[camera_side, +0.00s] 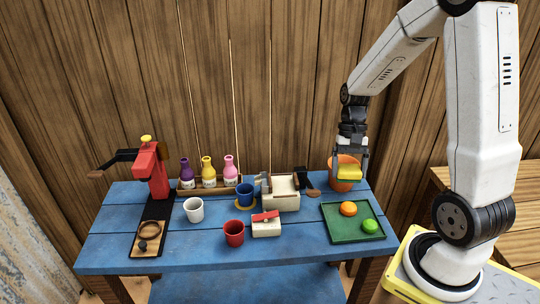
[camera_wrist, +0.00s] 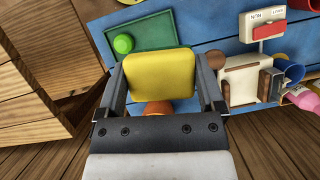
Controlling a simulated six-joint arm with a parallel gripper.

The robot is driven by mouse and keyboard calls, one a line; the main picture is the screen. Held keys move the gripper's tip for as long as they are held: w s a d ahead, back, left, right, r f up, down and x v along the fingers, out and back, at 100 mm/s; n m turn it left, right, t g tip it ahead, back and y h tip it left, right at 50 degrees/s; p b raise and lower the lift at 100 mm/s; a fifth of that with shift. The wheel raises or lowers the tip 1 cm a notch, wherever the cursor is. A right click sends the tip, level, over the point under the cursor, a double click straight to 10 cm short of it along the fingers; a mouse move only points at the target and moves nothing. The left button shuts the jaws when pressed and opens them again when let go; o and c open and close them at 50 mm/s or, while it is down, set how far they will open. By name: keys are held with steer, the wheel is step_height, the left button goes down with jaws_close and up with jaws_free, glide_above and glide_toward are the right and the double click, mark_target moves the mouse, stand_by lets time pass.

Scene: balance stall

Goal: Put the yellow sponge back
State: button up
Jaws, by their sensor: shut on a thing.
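My gripper (camera_side: 350,176) is shut on the yellow sponge (camera_side: 348,172). It holds the sponge above the right end of the blue table, in front of an orange pot (camera_side: 340,184) in the side view. In the wrist view the sponge (camera_wrist: 160,75) sits between the two dark fingers of my gripper (camera_wrist: 161,82) and hides most of the orange pot (camera_wrist: 158,108). I cannot tell whether the sponge touches the pot's rim.
A green tray (camera_side: 341,233) with an orange (camera_side: 348,209) and a green fruit (camera_side: 369,226) lies at the table's front right. A cream box (camera_side: 282,203), red cup (camera_side: 234,234), blue cup (camera_side: 245,195) and bottles (camera_side: 208,172) stand to the left.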

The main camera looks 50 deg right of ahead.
steer(key=shift+s+n+g+h, duration=0.3)
steer(key=shift+s+n, duration=0.7)
glide_above(344, 233)
step_height(344, 233, down, 10)
steer(key=shift+w+d, duration=0.4)
steer(key=shift+f, duration=0.1)
steer(key=shift+f, duration=2.15)
steer(key=shift+f, duration=0.1)
steer(key=shift+f, duration=1.7)
steer(key=shift+f, duration=0.1)
steer(key=o, duration=0.8)
